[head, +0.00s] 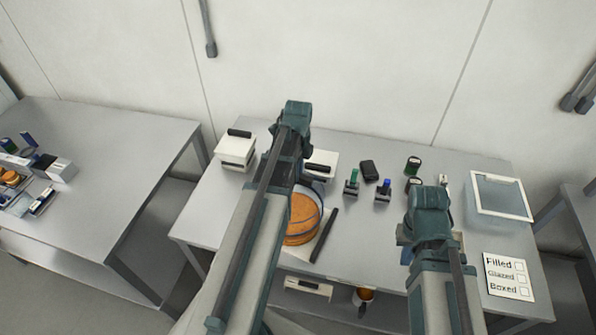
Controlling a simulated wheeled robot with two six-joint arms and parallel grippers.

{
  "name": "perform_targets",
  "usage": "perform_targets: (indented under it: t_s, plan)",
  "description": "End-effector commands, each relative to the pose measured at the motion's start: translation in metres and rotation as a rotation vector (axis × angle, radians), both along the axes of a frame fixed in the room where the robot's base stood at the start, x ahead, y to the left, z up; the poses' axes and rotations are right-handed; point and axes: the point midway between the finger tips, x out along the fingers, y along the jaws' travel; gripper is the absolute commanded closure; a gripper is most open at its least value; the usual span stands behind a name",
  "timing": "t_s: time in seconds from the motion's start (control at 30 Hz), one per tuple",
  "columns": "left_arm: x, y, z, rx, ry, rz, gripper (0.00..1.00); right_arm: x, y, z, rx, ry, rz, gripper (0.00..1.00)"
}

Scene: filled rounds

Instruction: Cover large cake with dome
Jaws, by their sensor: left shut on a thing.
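A large round orange cake (300,224) stands near the front of the middle table, partly hidden by my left arm. A clear, blue-tinged curved edge, seemingly the dome (314,190), shows around its upper right side. My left gripper (290,172) is over the cake's far side, mostly hidden behind its own arm. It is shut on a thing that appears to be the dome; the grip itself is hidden. I cannot tell whether the dome touches the cake. My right gripper (406,250) is low over the front right of the table, its fingers mostly hidden.
A dark bar (324,235) lies right of the cake. Green and blue stamps (383,190) and dark round pots (413,165) stand centre right. A clear-lidded bin (500,196) and a checklist card (508,277) lie right.

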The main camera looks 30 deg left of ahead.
Motion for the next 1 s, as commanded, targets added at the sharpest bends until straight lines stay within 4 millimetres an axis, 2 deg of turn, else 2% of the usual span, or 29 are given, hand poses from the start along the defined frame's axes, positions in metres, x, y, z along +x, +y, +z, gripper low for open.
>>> perform_targets:
  t_s: [0.03,0.7,1.0]
  plan:
    - [0.000,0.000,-0.009,0.000,0.000,0.000,1.00,0.000,0.000,-0.009,0.000,0.000,-0.001,1.00]
    - [0.000,0.000,-0.067,0.000,0.000,0.000,1.00,0.000,0.000,-0.066,-0.001,-0.001,0.007,1.00]
    - [0.000,0.000,-0.085,0.000,0.000,0.000,1.00,0.000,0.000,-0.085,-0.002,-0.001,0.012,1.00]
